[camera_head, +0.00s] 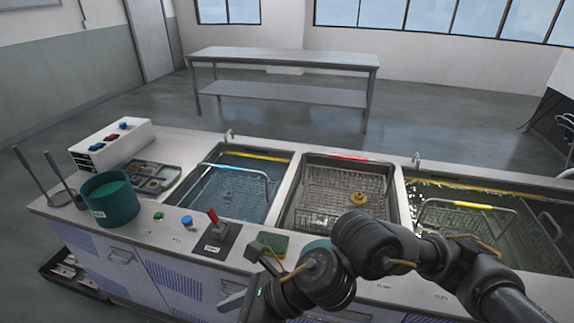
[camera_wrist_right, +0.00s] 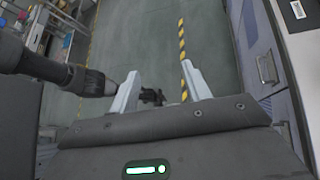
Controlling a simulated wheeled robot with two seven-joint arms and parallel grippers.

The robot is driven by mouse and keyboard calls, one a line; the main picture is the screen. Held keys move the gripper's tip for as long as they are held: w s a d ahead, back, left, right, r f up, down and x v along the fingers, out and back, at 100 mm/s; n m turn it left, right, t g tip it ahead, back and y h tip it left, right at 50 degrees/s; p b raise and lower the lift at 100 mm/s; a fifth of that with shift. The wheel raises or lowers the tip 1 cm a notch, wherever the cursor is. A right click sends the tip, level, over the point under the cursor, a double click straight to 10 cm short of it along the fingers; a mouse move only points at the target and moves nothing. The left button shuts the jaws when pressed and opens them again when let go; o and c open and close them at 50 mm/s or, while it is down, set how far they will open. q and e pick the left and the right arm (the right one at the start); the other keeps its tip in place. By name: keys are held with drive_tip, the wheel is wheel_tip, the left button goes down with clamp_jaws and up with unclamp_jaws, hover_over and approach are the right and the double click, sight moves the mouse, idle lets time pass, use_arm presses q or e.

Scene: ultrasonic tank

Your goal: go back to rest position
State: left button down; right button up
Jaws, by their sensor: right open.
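My right arm comes in from the right in the head view and bends over the front edge of the tank counter. My right gripper (camera_head: 236,300) is low at the front of the counter, partly cut off by the bottom edge. In the right wrist view my right gripper (camera_wrist_right: 160,88) has its two pale fingers apart with nothing between them. It hangs over the floor beside the cabinet front (camera_wrist_right: 262,55). My left gripper is not seen in the head view. A dark arm link of mine crosses the left of the wrist view.
The counter holds a left tank (camera_head: 284,158) with a basket, a middle tank (camera_head: 397,182) with a basket and brass part (camera_head: 358,198), and a right tank (camera_head: 425,182).

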drive_tip(key=w+r+m+t+y, duration=0.4)
drive_tip(key=w+m+t, duration=0.15)
drive_tip(key=m, duration=0.95)
drive_tip(key=w+d+f+m+t+h, duration=0.45)
drive_tip(key=d+m, duration=0.25)
drive_tip(key=m, duration=0.4)
drive_tip(key=s+d+f+m+t+h, duration=0.1)
drive_tip(key=d+f+m+h, duration=0.4)
drive_tip(key=d+f+m, duration=0.4)
drive_tip(key=s+d+f+m+g+h, duration=0.3)
drive_tip(key=s+d+f+m, duration=0.4)
drive_tip(key=s+d, duration=0.2)
drive_tip(key=s+d+f+m+g+h, duration=0.3)
drive_tip(key=s+d+f+m, duration=0.4)
drive_tip(key=d, duration=0.3)
wheel_tip(320, 180, down, 23)
drive_tip(key=s+g, duration=0.2)
drive_tip(key=s+d+f+g, duration=0.1)
drive_tip(key=s+d+f, duration=0.1)
drive_tip(key=s+f, duration=1.5)
drive_tip(key=shift+d+f, duration=0.4)
drive_tip(key=shift+f, duration=0.15)
